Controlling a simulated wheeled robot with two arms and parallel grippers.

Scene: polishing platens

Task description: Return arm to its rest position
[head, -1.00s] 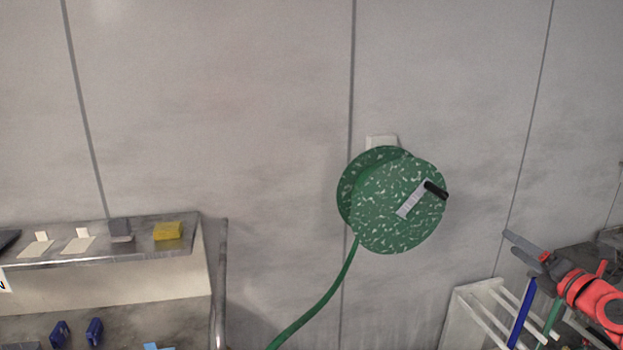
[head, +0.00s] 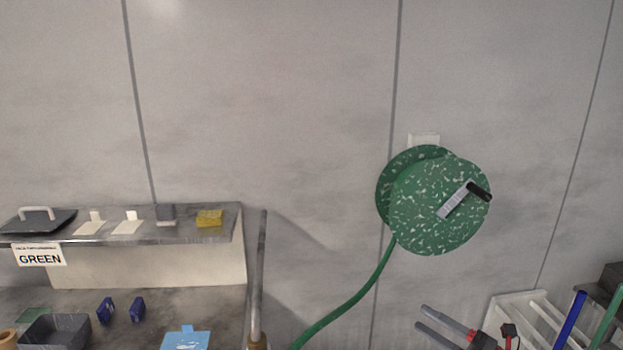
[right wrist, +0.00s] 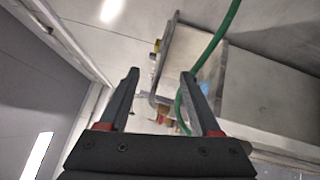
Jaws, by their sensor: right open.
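My right gripper (head: 432,321) is at the lower right of the head view, in front of the grey wall and below the green hose reel. Its two dark fingers are apart, with nothing between them. In the right wrist view the same gripper (right wrist: 160,82) shows its fingers spread and empty. The green hose passes behind its right finger there; I cannot tell how far apart they are. My left gripper does not show.
A green speckled hose reel (head: 437,205) hangs on the wall, its green hose (head: 345,306) running down left. At left is a steel shelf (head: 190,235) with a yellow sponge (head: 209,218) and a GREEN label (head: 40,258). A white rack (head: 503,312) stands lower right.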

